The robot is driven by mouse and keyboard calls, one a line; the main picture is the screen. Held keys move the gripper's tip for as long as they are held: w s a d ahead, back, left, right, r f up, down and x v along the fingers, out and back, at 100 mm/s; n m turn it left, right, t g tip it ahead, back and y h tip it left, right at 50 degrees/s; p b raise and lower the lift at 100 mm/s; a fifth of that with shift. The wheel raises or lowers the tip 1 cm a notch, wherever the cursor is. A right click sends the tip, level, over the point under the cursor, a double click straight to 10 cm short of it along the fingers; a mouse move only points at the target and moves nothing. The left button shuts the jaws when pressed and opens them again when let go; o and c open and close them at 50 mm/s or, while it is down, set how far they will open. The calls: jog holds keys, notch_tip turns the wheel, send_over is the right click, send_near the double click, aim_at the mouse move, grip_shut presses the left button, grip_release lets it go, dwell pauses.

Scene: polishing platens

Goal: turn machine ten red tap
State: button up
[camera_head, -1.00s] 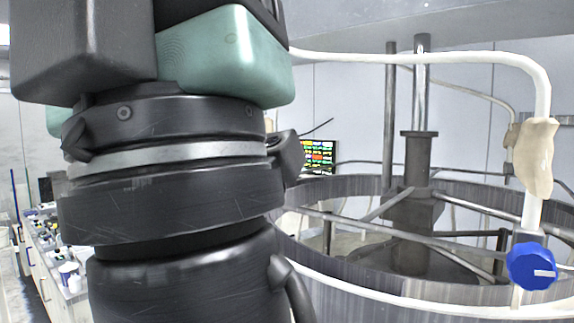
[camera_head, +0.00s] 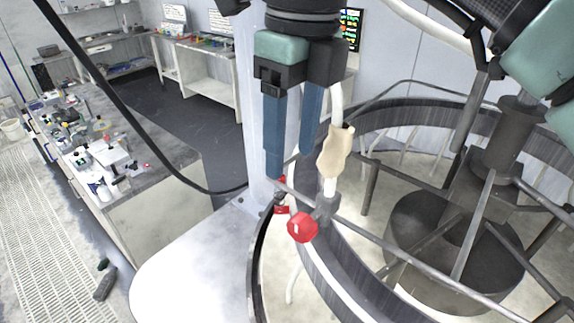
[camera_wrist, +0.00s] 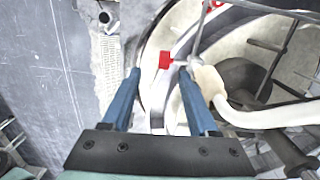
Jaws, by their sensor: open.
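A round red tap (camera_head: 302,227) sits on a pipe at the rim of the near machine in the head view. A smaller red handle (camera_head: 281,209) shows just behind it, to its left. My gripper (camera_head: 291,164) points down above them, with its two blue fingers apart and nothing between them. In the wrist view a red tap part (camera_wrist: 165,60) appears between and slightly beyond the fingertips of my gripper (camera_wrist: 159,71), nearer the right one. I cannot tell which red part this is. More red (camera_wrist: 215,4) is cut off at the top edge.
A white pipe with a beige wrapping (camera_head: 336,152) rises close beside my right finger. The round machine basin (camera_head: 345,262) has metal bars across it. A cluttered bench (camera_head: 165,160) stands left, with open floor beyond.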

aim_at(302, 218)
jog(key=shift+h, duration=0.4)
jog(key=f+b, duration=0.1)
jog(key=f, duration=0.3)
jog(key=d+f+b, duration=0.1)
jog(key=f+b, duration=0.1)
jog(key=f, duration=0.2)
jog(key=f+b, duration=0.2)
jog(key=f, duration=0.2)
jog(key=shift+d+f, duration=0.2)
jog(key=shift+d, duration=0.05)
grip_shut()
